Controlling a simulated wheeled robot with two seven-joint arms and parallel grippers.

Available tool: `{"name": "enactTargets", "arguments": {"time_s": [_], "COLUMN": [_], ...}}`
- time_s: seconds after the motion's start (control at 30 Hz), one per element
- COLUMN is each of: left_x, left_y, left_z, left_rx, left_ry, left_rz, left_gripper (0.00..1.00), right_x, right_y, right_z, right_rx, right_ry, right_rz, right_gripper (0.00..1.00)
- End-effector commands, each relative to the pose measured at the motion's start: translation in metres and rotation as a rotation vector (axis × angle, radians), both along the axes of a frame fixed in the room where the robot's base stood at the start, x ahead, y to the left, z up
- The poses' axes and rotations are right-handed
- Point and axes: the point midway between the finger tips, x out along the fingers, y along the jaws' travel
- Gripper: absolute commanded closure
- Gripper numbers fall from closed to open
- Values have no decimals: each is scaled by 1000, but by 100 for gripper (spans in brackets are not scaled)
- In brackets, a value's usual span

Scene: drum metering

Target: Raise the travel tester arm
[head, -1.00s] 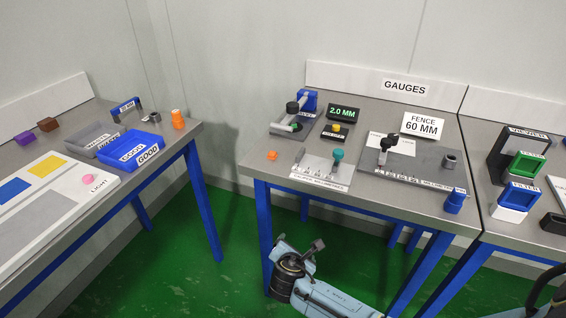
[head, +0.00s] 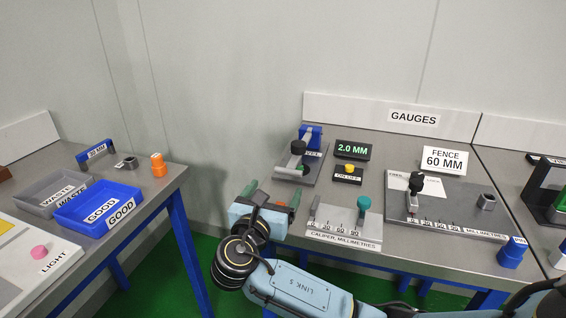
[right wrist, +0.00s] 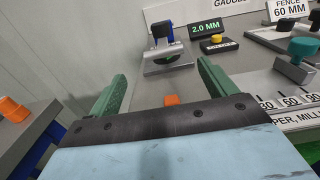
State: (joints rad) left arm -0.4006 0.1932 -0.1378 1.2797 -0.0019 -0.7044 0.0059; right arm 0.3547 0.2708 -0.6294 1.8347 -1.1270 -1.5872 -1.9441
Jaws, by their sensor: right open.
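The travel tester (head: 297,172) stands at the back left of the gauges table, with a blue post (head: 312,134) at its rear. Its grey arm with a dark knob (head: 298,147) reaches forward over the base; its exact angle is hard to tell. The tester also shows in the right wrist view (right wrist: 167,62), ahead of the fingers. My right gripper (head: 272,192) is open and empty at the table's front left corner, short of the tester and apart from it. Its green fingers (right wrist: 162,72) point towards the tester. My left gripper is not in view.
The 2.0 MM display (head: 352,150), yellow button (head: 349,168) and caliper (head: 343,225) stand right of the tester. The fence gauge (head: 450,208) is further right. A gap separates the left table.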

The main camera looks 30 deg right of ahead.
Motion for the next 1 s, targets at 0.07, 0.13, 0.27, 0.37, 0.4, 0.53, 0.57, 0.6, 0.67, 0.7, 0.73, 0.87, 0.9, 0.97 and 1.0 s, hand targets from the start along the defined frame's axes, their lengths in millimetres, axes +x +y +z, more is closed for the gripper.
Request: {"name": "enactTargets", "arguments": {"time_s": [0.07,0.13,0.27,0.37,0.4,0.53,0.57,0.6,0.67,0.7,0.73,0.87,0.9,0.97,1.0], "left_x": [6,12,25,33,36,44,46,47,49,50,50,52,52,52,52], "left_y": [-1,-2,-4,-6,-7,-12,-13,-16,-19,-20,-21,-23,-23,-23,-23], "left_z": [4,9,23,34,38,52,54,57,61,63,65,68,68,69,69], "left_rx": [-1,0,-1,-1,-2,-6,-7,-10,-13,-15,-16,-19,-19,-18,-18], "left_ry": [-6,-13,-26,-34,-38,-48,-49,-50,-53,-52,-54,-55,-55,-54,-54], "left_rz": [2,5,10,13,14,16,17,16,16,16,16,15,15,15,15], "left_gripper": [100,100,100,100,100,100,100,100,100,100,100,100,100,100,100], "right_x": [7,16,33,45,49,63,65,69,73,75,76,80,80,80,80], "right_y": [-10,-20,-39,-54,-59,-75,-78,-82,-86,-89,-90,-94,-94,-95,-95], "right_z": [-2,-2,-2,-2,-3,-3,-2,-3,-2,-2,-2,-2,-2,-1,-1], "right_rx": [-3,-2,-2,-2,-1,-1,-1,0,0,1,0,2,2,2,2], "right_ry": [0,-1,-1,-1,1,1,1,1,1,1,1,1,2,2,2], "right_rz": [-3,-3,-3,-2,-3,-3,-2,-2,-2,-1,-1,0,0,0,0], "right_gripper": [16,16,16,16,16,16,16,16,16,16,16,16,16,16,16]}}
